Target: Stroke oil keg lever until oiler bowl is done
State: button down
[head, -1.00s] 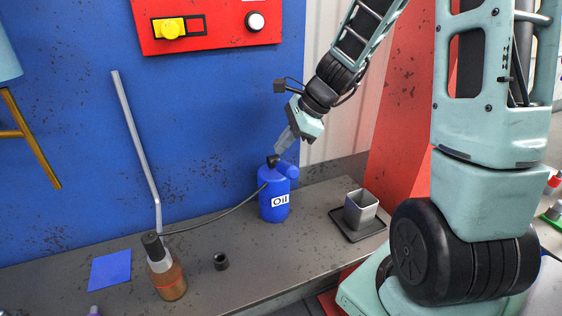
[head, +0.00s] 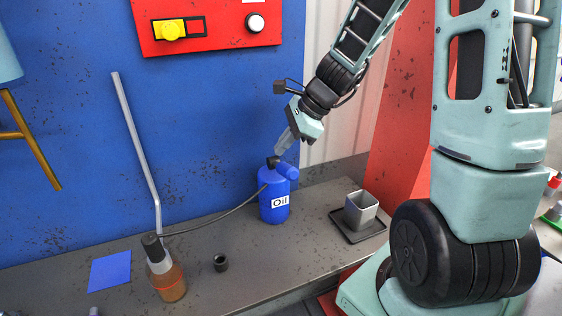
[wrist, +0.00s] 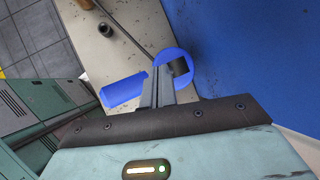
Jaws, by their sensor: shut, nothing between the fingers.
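The blue oil keg (head: 273,205), labelled "Oil", stands upright on the bench by the blue wall. Its thick blue lever (head: 288,171) sticks out at the top right; in the wrist view the lever (wrist: 122,92) lies left of the keg's round top (wrist: 166,56). The oiler bowl (head: 170,284) is a clear vessel with amber oil, a red ring and a dark cap, at the front left. A dark hose (head: 215,218) joins it to the keg. My gripper (head: 280,150) is shut and empty, its tips just above the keg's top beside the lever; contact is unclear.
A grey square cup (head: 361,209) stands on a dark tray right of the keg. A small black ring (head: 220,262), a blue sheet (head: 110,270) and a bent grey pipe (head: 138,150) are to the left. A red switch panel (head: 210,45) hangs above.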

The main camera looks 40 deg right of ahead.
jog(key=shift+f, duration=0.1)
dwell(0.6)
jog(key=shift+s+f+b, duration=0.15)
jog(key=shift+f+b, duration=0.15)
jog(key=shift+b, duration=0.05)
jog(key=shift+s+a+f+b, duration=0.1)
jog(key=shift+s+f+b, duration=0.1)
jog(key=shift+f+b, duration=0.4)
jog(key=shift+s+a+f+b, duration=0.1)
jog(key=shift+s+f+b, duration=0.15)
jog(key=shift+f+b, duration=0.35)
jog(key=shift+s+f+b, duration=0.2)
jog(key=shift+f+b, duration=0.4)
dwell(1.8)
jog(key=shift+r, duration=0.1)
jog(key=shift+w+d+r+p, duration=0.1)
jog(key=shift+w+r+p, duration=0.15)
jog(key=shift+r+p, duration=0.5)
jog(key=shift+w+d+r+p, duration=0.1)
jog(key=shift+w+r+p, duration=0.15)
jog(key=shift+r+p, duration=0.5)
jog(key=shift+w+r+p, duration=0.25)
jog(key=shift+r+p, duration=0.4)
jog(key=shift+p, duration=0.15)
jog(key=r+p, duration=0.1)
jog(key=w+r+p, duration=0.1)
jog(key=r+p, duration=0.2)
jog(key=shift+w+d+r+p, duration=0.25)
jog(key=shift+w+r+p, duration=0.05)
jog(key=shift+w+p, duration=0.05)
